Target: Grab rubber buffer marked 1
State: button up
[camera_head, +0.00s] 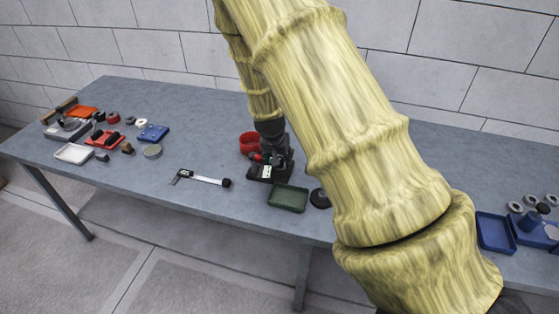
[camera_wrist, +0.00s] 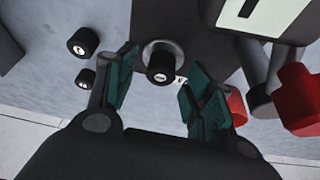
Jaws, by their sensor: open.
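In the wrist view, a short black cylindrical buffer (camera_wrist: 161,68) with a pale mark on its end face sits in front of a grey metal disc, between my open fingers (camera_wrist: 160,80). The mark is too small to read surely. Two more black buffers with pale end marks, an upper one (camera_wrist: 83,41) and a lower one (camera_wrist: 86,78), lie left of my left finger. My fingers have dark green pads and hold nothing. In the head view, my gripper (camera_head: 270,130) is low over a black fixture (camera_head: 268,170) with a white label; the buffers are hard to make out there.
A red round container (camera_head: 249,142) stands beside the fixture, a green tray (camera_head: 288,198) in front. A caliper-like tool (camera_head: 202,178) lies to the left. Several parts and trays crowd the table's left end; a blue tray (camera_head: 495,232) is at right. My arm hides the table's middle right.

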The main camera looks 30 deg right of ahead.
jog(key=shift+w+d+f, duration=0.1)
jog(key=shift+f, duration=0.15)
jog(key=c, duration=1)
